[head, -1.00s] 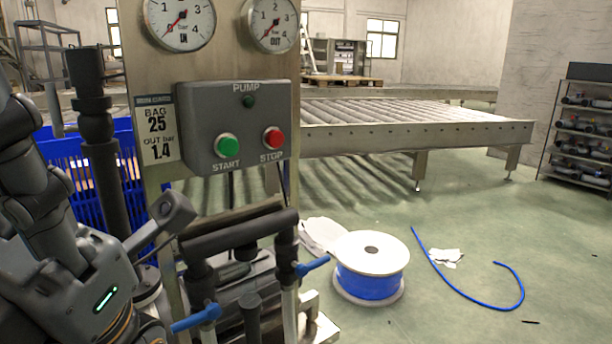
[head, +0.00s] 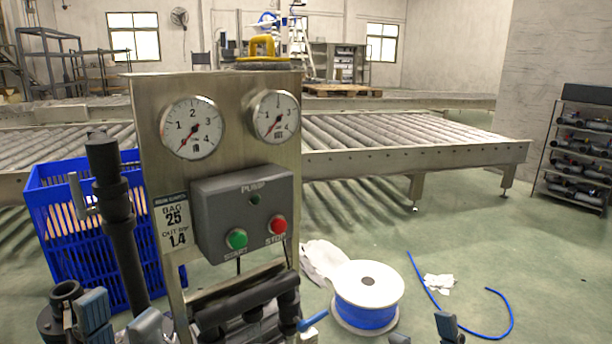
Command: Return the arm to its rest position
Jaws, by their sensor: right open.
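My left gripper (head: 122,318) is low at the left of the head view, in front of the pump stand. Its two grey fingertips stand apart with nothing seen between them. My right gripper (head: 423,332) is at the bottom edge, right of centre. Only its fingertips show; they are apart and empty. Both arms are otherwise out of view below the frame.
The pump panel (head: 216,90) with two gauges and a control box (head: 212,190) stands ahead. A blue crate (head: 60,235) is behind my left gripper. A cable spool (head: 368,312) and a loose blue hose (head: 500,330) lie on the floor. Open floor extends right.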

